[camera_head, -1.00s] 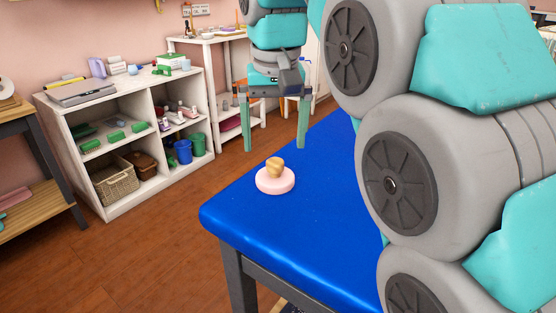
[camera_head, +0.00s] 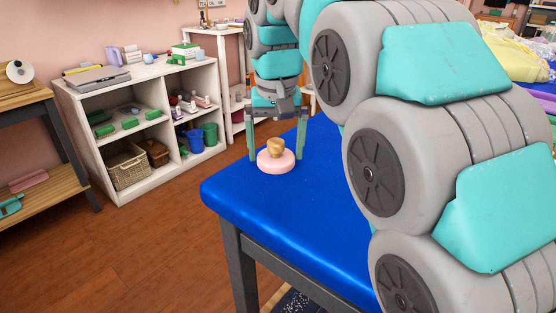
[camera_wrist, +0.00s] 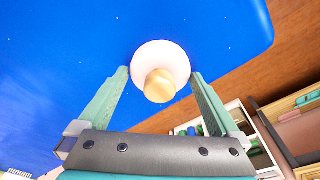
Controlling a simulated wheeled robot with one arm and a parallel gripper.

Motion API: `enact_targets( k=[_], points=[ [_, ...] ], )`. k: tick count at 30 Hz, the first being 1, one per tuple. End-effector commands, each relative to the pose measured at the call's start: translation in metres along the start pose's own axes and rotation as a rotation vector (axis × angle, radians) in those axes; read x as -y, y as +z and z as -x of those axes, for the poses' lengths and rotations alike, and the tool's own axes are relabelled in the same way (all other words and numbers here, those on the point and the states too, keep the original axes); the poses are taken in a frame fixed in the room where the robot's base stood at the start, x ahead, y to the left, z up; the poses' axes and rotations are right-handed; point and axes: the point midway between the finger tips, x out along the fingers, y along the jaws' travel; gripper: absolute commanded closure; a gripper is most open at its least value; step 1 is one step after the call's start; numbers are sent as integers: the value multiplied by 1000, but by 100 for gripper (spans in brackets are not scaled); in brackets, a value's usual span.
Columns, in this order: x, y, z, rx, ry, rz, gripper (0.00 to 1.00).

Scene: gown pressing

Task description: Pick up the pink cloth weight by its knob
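The pink cloth weight (camera_head: 276,163) is a round disc lying flat near the left corner of the blue table (camera_head: 255,205). Its wooden knob (camera_head: 275,146) stands up from the middle. My gripper (camera_head: 279,158) is open, with its two green fingers pointing down on either side of the weight in the head view. In the wrist view, the pink disc (camera_wrist: 162,56) and the knob (camera_wrist: 160,86) show just past and between the fingertips of the gripper (camera_wrist: 159,72). The fingers look apart from the knob, and nothing is held.
A white shelf unit (camera_head: 135,78) with baskets, buckets and small items stands at the left against the wall. A wooden side table (camera_head: 35,180) is at the far left. The blue tabletop around the weight is clear. Yellowish cloth (camera_head: 515,50) lies at the upper right.

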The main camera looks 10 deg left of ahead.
Motion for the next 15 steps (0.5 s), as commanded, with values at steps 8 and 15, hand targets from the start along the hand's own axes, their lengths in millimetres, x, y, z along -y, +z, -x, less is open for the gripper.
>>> enact_targets(
  k=[8, 15],
  points=[
    [0, 0, 0, 0, 0, 0, 34],
    [0, 0, 0, 0, 0, 0, 61]
  ],
)
